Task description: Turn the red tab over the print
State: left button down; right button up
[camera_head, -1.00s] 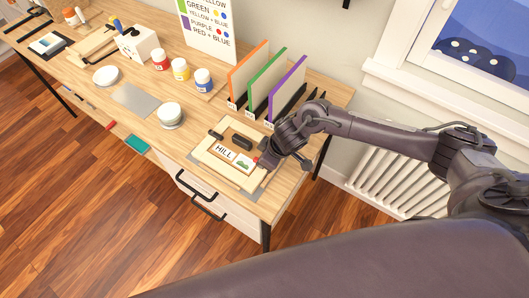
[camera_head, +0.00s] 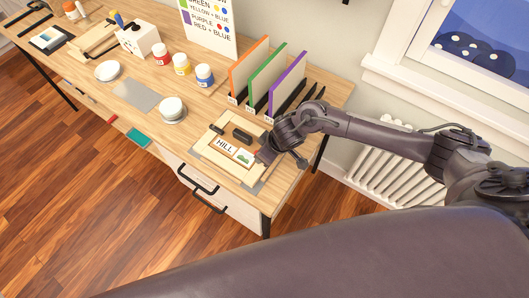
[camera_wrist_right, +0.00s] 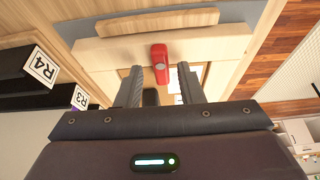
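The wooden print frame (camera_head: 207,149) lies flat near the right end of the desk, with a HILL label (camera_head: 225,146) and a small green picture (camera_head: 244,156) inside it. My right gripper (camera_head: 262,155) is low at the frame's right side. In the right wrist view, the red tab (camera_wrist_right: 160,62) sits on the frame's wooden edge. My right gripper (camera_wrist_right: 160,72) is open there, with one finger on each side of the tab's near end and gaps showing. The gripper largely hides the tab in the head view. My left gripper is out of view.
Orange, green and purple panels (camera_head: 287,82) stand in a rack behind the frame. A window and radiator (camera_head: 378,160) are at the right.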

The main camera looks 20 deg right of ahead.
jog(key=v, duration=0.7)
jog(key=shift+s+r, duration=0.2)
jog(key=shift+r, duration=0.1)
dwell(0.5)
